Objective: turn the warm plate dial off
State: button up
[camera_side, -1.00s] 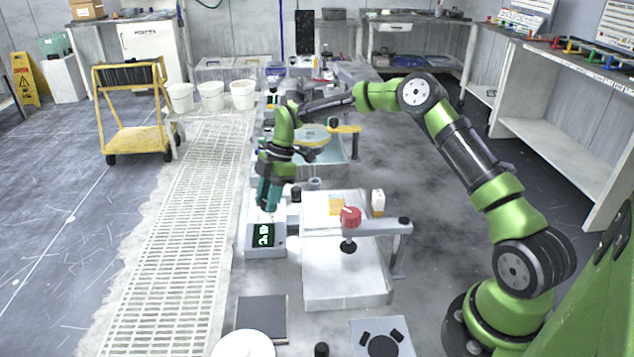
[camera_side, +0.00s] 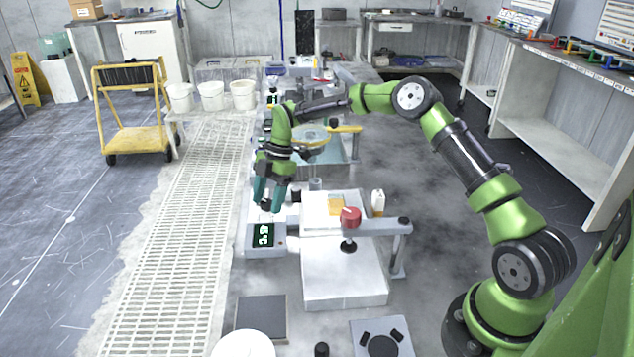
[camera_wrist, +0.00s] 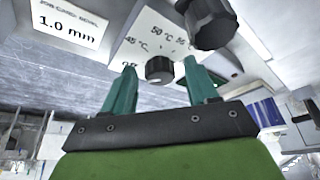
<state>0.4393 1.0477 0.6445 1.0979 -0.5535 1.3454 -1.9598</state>
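The warm plate dial (camera_wrist: 159,69) is a small black knob on a white panel printed with OFF, 45 °C, 50 °C and a partly covered mark, in the wrist view. My gripper (camera_wrist: 160,66) has two teal fingers spread apart, one on each side of the dial in this view. Whether they touch it I cannot tell; I see a gap on both sides. In the side view my gripper (camera_side: 268,204) points down, open, just behind a grey box with a lit display (camera_side: 264,236). Where the dial's pointer sits is unclear.
A larger black knob (camera_wrist: 210,22) sticks out close to the right finger in the wrist view. A white card (camera_wrist: 70,25) reads 1.0 mm.

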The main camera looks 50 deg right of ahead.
jog(key=v, duration=1.7)
jog(key=shift+f, duration=0.1)
jog(key=s+a+r+m+t, duration=0.1)
jog(key=s+a+m+t, duration=0.1)
jog(key=s+m, duration=0.5)
jog(key=s+a+r+m+t+h, duration=0.1)
jog(key=s+a+r+m+t, duration=0.1)
jog(key=s+m, duration=0.6)
jog(key=s+a+r+m+t+h, duration=0.1)
jog(key=s+m, duration=0.6)
jog(key=s, duration=0.9)
jog(key=shift+s+a+r+t, duration=0.3)
jog(key=shift+a+r+t, duration=0.25)
jog(key=shift+a+t, duration=0.9)
